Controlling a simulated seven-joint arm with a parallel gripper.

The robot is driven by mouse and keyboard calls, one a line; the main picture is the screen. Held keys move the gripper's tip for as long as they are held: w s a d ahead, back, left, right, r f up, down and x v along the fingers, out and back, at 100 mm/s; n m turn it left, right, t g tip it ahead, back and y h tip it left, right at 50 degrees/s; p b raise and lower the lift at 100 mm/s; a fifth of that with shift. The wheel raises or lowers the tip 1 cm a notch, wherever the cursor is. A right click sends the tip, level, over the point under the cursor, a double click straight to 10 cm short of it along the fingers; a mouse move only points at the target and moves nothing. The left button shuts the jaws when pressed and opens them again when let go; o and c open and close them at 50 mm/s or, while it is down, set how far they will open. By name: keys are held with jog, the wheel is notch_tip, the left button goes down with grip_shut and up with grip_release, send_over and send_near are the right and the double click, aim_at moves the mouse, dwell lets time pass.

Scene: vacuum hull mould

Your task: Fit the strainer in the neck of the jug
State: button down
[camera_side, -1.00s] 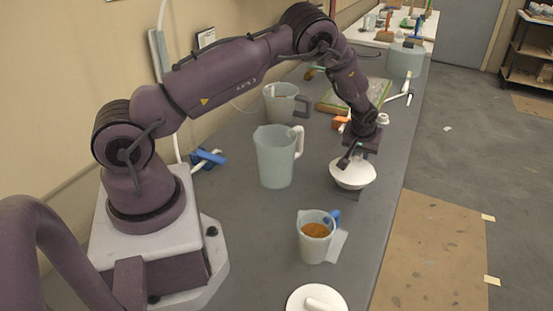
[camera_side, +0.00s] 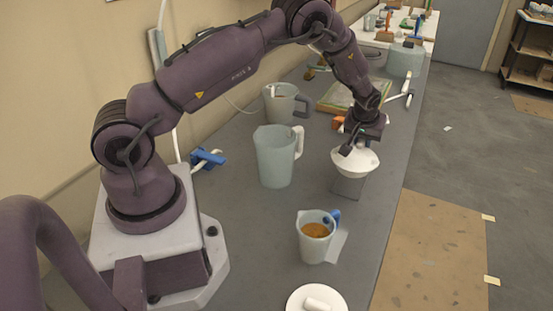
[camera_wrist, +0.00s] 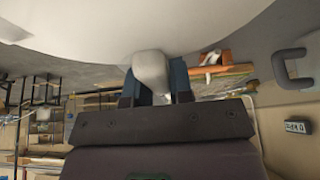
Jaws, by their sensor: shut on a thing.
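The white, bowl-shaped strainer (camera_side: 355,162) hangs from my gripper (camera_side: 353,145) above a small grey stand (camera_side: 348,188). In the wrist view the strainer (camera_wrist: 130,25) fills the top, and my gripper's fingers (camera_wrist: 154,85) are shut on its pale handle tab. The tall, pale, translucent jug (camera_side: 275,160) stands upright to the left of the strainer, with its white handle on the right. Its neck is open at the top, and the strainer is apart from it. The strainer's underside and the stand's top are partly hard to make out.
A measuring cup of amber liquid (camera_side: 315,240) stands in front of the jug. A grey-handled jug (camera_side: 280,104) stands behind it. A white round lid (camera_side: 316,302) lies at the front edge of view. A blue clamp (camera_side: 207,159) is at the wall. Bare bench lies between jug and stand.

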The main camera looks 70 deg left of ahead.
jog(key=shift+r, duration=0.15)
jog(key=s+a+r+n, duration=0.1)
jog(key=s+a+r, duration=0.45)
jog(key=r, duration=0.25)
jog(key=s+a+r+n, duration=0.2)
jog(key=s+a+r, duration=0.3)
jog(key=s+r, duration=0.15)
jog(key=s+d+m, duration=0.1)
jog(key=s, duration=0.6)
jog(key=shift+g, duration=0.4)
jog(key=shift+d+r, duration=0.1)
jog(key=shift+f, duration=2.9)
jog(key=shift+f, duration=2.05)
